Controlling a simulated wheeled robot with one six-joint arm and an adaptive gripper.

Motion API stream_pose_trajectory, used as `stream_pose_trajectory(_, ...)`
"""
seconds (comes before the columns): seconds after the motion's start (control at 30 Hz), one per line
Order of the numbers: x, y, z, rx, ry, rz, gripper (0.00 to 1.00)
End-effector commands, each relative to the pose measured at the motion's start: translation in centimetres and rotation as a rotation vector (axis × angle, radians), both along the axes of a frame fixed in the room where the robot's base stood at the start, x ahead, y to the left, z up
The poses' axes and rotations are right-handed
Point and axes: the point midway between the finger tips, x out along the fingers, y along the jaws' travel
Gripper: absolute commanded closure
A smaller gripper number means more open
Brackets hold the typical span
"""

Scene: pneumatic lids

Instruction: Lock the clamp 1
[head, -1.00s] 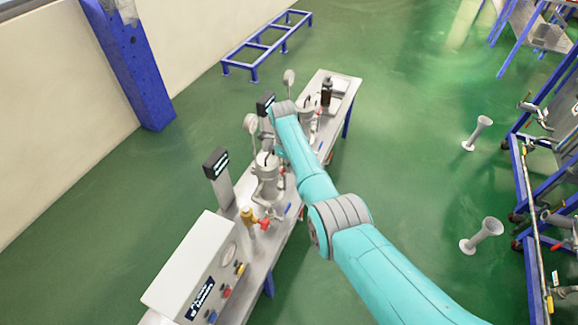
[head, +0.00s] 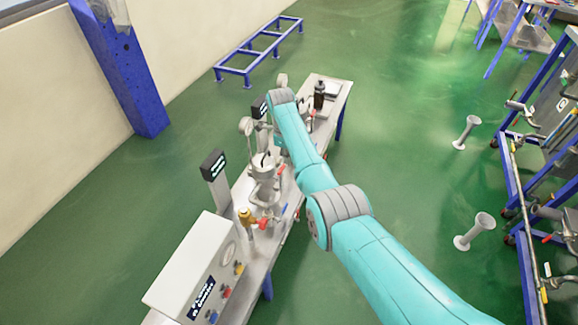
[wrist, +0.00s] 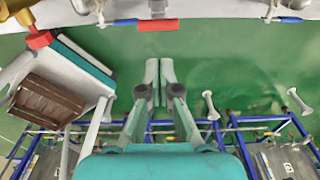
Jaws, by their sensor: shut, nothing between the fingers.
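A metal vessel unit (head: 264,178) stands on the narrow bench (head: 225,268), with a red handle and a blue handle (head: 281,208) beside it. In the wrist view a red handle (wrist: 158,25) lies at the top centre along the bench edge, with a blue handle (wrist: 125,21) to its left and another blue handle (wrist: 290,19) to its right. I cannot tell which of these belongs to clamp 1. My gripper (wrist: 160,67) is shut and empty, apart from the red handle, with green floor behind its fingers. In the head view my arm hides the gripper.
A control box (head: 190,270) with coloured buttons stands at the bench's near end. A small display (head: 214,165) and a black bottle (head: 319,95) also stand on the bench. The wrist view shows a brown crate (wrist: 45,100) at left.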

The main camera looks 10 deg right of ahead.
Motion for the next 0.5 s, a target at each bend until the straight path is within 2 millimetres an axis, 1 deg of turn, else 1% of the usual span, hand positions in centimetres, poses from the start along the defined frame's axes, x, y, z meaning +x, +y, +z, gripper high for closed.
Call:
stream_pose_trajectory(0.03,0.3,0.5,0.8,0.000,0.000,0.001,1.00)
stream_pose_trajectory(0.2,1.1,1.6,2.9,0.000,0.001,0.000,1.00)
stream_pose_trajectory(0.33,1.3,2.0,3.8,-0.001,0.004,0.000,1.00)
stream_pose_trajectory(0.5,1.5,2.2,4.2,-0.001,0.004,-0.001,1.00)
